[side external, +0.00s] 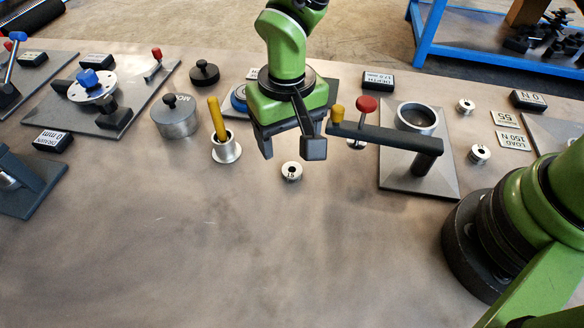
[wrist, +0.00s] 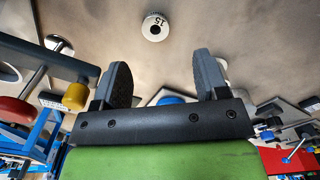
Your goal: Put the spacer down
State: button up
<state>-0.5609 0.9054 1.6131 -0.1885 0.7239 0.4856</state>
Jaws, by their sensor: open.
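A small silver spacer (side external: 291,171) with a dark centre hole and a number on it stands on the grey metal table (side external: 200,260). The spacer also shows in the wrist view (wrist: 155,27), top centre, where the number reads 15. My gripper (side external: 290,150) is open and empty, its two fingers spread apart. In the side view it appears just behind the spacer. In the wrist view the spacer lies beyond the gap between my fingertips (wrist: 161,62), apart from both.
Similar small rings (side external: 479,154) sit farther right. To the left stand a cup with a yellow rod (side external: 226,150) and a weight (side external: 175,118). The front table is clear.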

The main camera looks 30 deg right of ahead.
aim_at(292, 170)
jog(key=f, duration=0.7)
jog(key=shift+s+d+f, duration=0.15)
jog(key=shift+d+f, duration=0.1)
jog(key=c, duration=1)
jog(key=shift+c, duration=0.3)
jog(key=shift+r, duration=0.2)
notch_tip(292, 170, up, 8)
jog(key=shift+f, duration=0.1)
jog(key=w+d+r+m, duration=0.2)
jog(key=d+r, duration=1.6)
jog(key=r, duration=0.1)
jog(key=s+f+n, duration=0.3)
jog(key=s+f, duration=0.1)
jog(key=f, duration=0.5)
jog(key=shift+s+d, duration=0.2)
jog(key=shift+s, duration=0.05)
